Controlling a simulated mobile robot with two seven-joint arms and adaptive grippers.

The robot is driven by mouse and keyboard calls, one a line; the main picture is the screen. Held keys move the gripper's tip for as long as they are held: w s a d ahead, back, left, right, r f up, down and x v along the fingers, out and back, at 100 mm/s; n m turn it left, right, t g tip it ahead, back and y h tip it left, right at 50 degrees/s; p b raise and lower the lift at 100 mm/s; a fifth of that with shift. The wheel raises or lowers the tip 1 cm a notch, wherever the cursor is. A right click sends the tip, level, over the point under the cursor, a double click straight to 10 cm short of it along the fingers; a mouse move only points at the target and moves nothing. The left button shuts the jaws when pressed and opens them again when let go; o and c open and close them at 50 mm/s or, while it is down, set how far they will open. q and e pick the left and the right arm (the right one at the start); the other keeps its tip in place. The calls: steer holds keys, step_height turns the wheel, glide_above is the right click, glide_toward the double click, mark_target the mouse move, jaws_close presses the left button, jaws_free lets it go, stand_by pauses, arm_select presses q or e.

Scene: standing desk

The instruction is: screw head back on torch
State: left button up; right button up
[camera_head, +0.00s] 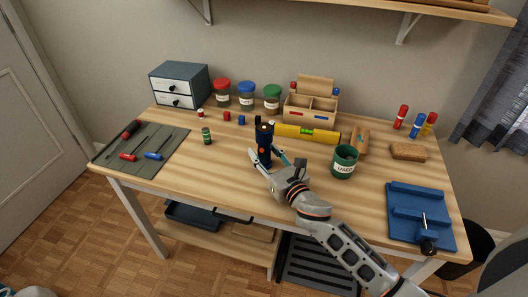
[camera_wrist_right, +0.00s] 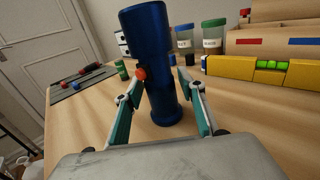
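The dark blue torch (camera_head: 265,149) stands upright on the desk, with an orange-red button on its side. My right gripper (camera_head: 268,160) is low at the torch, with one finger on each side. In the wrist view the gripper (camera_wrist_right: 160,88) is open, with the fingers apart from the torch's sides.
A yellow spirit level (camera_head: 308,133) lies behind the torch, and a green cup (camera_head: 344,163) stands right of it. A green battery (camera_head: 206,136) stands to the left. A tool mat (camera_head: 172,146) lies far left, a blue vise-like fixture (camera_head: 407,199) front right. The desk's front middle is clear.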

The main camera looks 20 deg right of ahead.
steer(key=shift+r, duration=0.35)
steer(key=s, duration=0.3)
steer(key=s+d, duration=0.1)
steer(key=s, duration=0.3)
steer(key=s+d, duration=0.1)
steer(key=s, duration=0.3)
steer(key=shift+f, duration=0.2)
steer(key=shift+s+d, duration=0.15)
steer(key=shift+s, duration=0.25)
arm_select(q)
steer(key=shift+r, duration=0.1)
steer(key=shift+s, duration=0.2)
